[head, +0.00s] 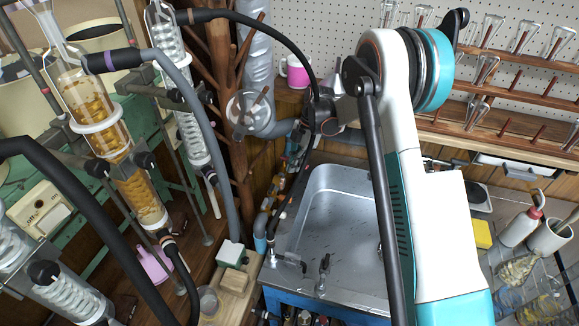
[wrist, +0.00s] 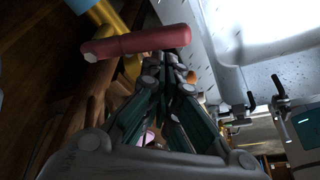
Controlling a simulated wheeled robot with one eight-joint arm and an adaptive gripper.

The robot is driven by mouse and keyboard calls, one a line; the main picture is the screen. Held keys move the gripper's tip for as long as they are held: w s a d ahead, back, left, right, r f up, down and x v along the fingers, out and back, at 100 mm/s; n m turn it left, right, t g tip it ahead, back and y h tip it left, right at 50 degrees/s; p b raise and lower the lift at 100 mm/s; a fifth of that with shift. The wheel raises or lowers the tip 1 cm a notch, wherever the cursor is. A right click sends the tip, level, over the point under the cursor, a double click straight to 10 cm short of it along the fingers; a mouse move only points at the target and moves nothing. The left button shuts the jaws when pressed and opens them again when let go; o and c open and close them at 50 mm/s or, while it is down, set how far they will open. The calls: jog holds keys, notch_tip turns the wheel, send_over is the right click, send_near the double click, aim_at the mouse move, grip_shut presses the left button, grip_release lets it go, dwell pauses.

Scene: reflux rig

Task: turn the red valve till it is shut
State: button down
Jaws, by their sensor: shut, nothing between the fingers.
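The red valve handle (wrist: 135,43) shows in the wrist view as a thick red bar with a pale left end, lying nearly level across the upper middle. It sits by a yellow pipe (wrist: 103,14). My gripper (wrist: 172,68) has its green-sided fingers drawn together, with nothing between them. The fingertips lie just below the right end of the bar in the picture. I cannot tell whether they touch it. In the head view I cannot make out the red valve or the fingertips clearly among the hoses and my arm.
A metal sink (head: 338,222) stands right of the pipes, with small taps (head: 323,270) at its front edge. Glass condensers (head: 125,165) and thick grey hoses (head: 198,110) crowd the left. A wooden drying rack (head: 500,65) with flasks is at the back right.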

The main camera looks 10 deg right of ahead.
jog(key=shift+w+d, duration=0.35)
jog(key=shift+d, duration=0.25)
dwell(0.4)
